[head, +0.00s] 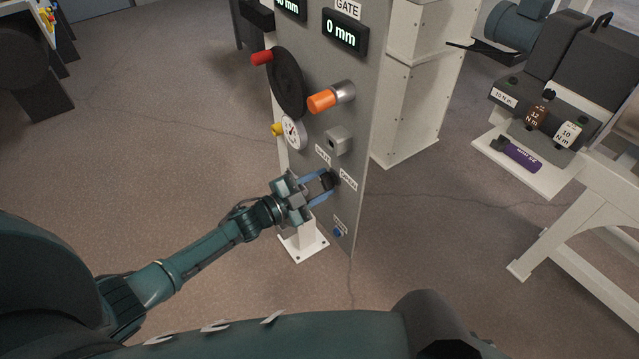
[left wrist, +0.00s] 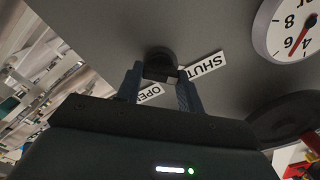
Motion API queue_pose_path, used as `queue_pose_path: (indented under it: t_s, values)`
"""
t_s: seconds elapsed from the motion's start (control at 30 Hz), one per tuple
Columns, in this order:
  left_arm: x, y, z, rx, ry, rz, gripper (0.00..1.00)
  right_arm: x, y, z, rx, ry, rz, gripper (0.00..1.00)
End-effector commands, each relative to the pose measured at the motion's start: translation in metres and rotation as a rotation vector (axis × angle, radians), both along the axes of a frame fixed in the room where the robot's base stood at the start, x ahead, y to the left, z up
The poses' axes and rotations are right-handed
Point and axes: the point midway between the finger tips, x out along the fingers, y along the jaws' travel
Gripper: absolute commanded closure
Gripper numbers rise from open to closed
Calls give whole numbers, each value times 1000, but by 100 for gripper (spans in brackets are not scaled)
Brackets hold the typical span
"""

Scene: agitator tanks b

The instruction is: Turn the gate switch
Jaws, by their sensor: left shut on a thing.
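The gate switch is a black knob (head: 326,181) low on the grey panel, between a SHUT label (head: 323,155) and an OPEN label (head: 348,180). My left gripper (head: 319,187) is at the panel with its blue fingers shut on the knob. In the left wrist view the knob (left wrist: 159,65) sits between the two fingertips, next to the SHUT label (left wrist: 206,66) and the OPEN label (left wrist: 149,94). The GATE display (head: 345,33) reads 0 mm. My right gripper is not in view.
A blue button (head: 338,232) is below. A bench with torque tools (head: 537,116) stands right. Open floor lies left.

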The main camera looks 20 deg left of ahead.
Motion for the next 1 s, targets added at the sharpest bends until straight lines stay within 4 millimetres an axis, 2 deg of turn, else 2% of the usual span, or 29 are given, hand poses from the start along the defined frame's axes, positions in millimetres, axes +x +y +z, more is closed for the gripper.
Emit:
queue_pose_path:
  t_s: [0.3,0.33,0.57,0.87,1.0]
  values:
    - [0,0,0,-5,4,1,86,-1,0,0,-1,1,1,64]
    - [0,0,0,-5,4,1,60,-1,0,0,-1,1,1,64]
    - [0,0,0,-3,2,1,42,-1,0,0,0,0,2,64]
    - [-2,2,0,-2,2,1,41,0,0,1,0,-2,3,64]
    - [-16,12,-1,-2,4,1,41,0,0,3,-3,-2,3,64]
